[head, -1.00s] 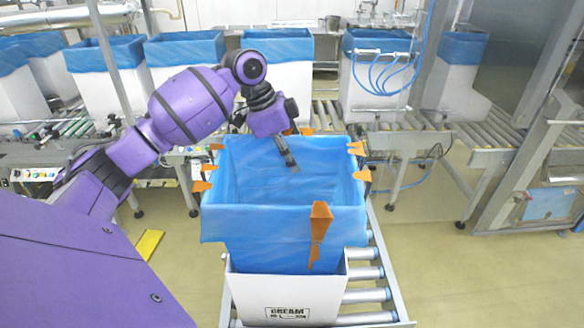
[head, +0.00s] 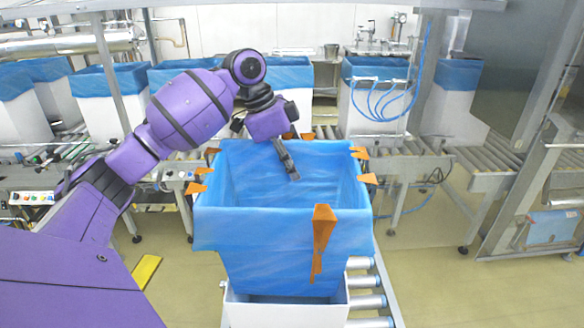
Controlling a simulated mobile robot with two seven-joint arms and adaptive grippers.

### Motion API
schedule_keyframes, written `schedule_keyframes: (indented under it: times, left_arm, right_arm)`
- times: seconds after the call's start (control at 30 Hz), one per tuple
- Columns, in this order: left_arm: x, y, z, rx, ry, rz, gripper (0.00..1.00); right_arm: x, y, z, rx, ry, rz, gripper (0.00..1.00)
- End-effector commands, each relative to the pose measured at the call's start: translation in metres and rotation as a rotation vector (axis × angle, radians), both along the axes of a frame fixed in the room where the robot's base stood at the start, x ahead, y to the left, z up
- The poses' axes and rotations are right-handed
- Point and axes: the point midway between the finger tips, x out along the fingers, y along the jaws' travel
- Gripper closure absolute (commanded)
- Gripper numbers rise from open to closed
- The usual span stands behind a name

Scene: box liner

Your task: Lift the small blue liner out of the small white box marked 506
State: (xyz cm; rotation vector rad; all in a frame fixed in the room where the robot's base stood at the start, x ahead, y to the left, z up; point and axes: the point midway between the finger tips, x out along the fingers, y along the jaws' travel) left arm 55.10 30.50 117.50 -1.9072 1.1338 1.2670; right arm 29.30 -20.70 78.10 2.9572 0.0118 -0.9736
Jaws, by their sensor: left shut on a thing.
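The blue liner (head: 282,255) is open at the top and stands well up above the white box (head: 285,316) in the centre foreground. Its lower end is at the box mouth; I cannot tell whether its bottom is clear of the rim. Orange clips (head: 323,235) sit around the liner's upper edge. My left gripper (head: 291,174) reaches in over the far side, its fingers pointing down inside the liner's opening. It is shut on the liner, though the exact contact is hard to see. The box's printed mark is below the picture. My right gripper is not in view.
The box stands on a roller conveyor (head: 366,302). Several white boxes with blue liners (head: 375,68) stand along a conveyor at the back. Blue hoses (head: 385,80) hang at the back right. A steel frame (head: 520,170) stands at the right. Floor is clear at the right.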

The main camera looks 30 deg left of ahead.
Motion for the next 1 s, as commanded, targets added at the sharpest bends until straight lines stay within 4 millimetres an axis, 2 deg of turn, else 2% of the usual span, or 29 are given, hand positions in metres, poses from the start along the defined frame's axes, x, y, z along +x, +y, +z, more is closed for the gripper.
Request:
schedule_keyframes:
  times: [0.7, 1.0]
  left_arm:
    - [0.000, 0.000, 0.073, 0.001, -0.003, 0.000, 1.00]
    - [0.000, 0.000, 0.083, 0.000, -0.001, 0.000, 1.00]
  right_arm:
    - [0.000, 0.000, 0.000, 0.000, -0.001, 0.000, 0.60]
    - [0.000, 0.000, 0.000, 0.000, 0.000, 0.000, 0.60]
